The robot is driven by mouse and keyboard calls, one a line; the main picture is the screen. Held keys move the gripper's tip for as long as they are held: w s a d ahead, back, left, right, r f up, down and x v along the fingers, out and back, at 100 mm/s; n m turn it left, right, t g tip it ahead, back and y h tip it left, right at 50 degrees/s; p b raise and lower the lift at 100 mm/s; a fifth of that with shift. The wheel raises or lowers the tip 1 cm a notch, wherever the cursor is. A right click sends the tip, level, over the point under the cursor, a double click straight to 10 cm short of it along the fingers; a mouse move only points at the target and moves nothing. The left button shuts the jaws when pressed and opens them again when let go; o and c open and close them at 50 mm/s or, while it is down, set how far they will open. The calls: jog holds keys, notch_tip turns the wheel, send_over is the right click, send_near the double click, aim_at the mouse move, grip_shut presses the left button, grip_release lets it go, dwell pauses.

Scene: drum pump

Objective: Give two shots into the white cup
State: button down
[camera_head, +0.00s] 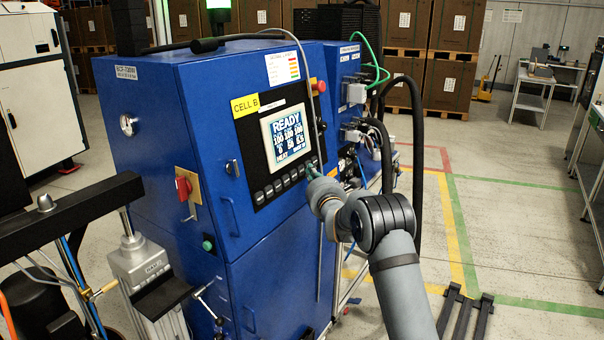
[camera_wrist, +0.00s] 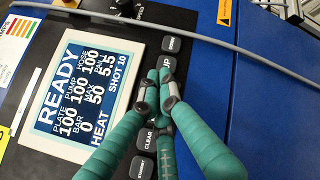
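The blue drum pump cabinet (camera_head: 165,150) fills the middle of the head view. Its screen (camera_head: 287,136) shows large "READY"; in the wrist view the screen (camera_wrist: 85,93) also reads "HEAT" and "SHOT 10", with several values. A row of dark buttons (camera_head: 268,191) runs below it. My gripper (camera_head: 312,168) is at the right end of this row. In the wrist view, the green fingers of my gripper (camera_wrist: 159,82) are together and empty, over the buttons between "UP" and the "CLEAR" button (camera_wrist: 146,139). Whether they touch is unclear. I see no white cup.
A grey cable (camera_wrist: 190,37) crosses the panel near my fingers. A red knob (camera_head: 184,188) sits on the cabinet's left side. Black hoses (camera_head: 416,130) hang on the right. A dark pallet fork-like stand (camera_head: 464,312) lies on the floor. Open floor (camera_head: 520,220) extends right.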

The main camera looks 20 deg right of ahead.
jog(key=s+d+b, duration=0.1)
jog(key=s, duration=0.1)
jog(key=s+d+r+b, duration=0.1)
jog(key=s+d, duration=0.1)
jog(key=shift+b, duration=0.35)
jog(key=shift+w+a, duration=0.15)
dwell(0.6)
jog(key=s+p, duration=0.1)
jog(key=s+d+p, duration=0.2)
jog(key=p, duration=0.1)
jog(key=shift+s+d+r, duration=0.1)
jog(key=shift+d+r, duration=0.05)
jog(key=shift+r, duration=0.15)
dwell(0.4)
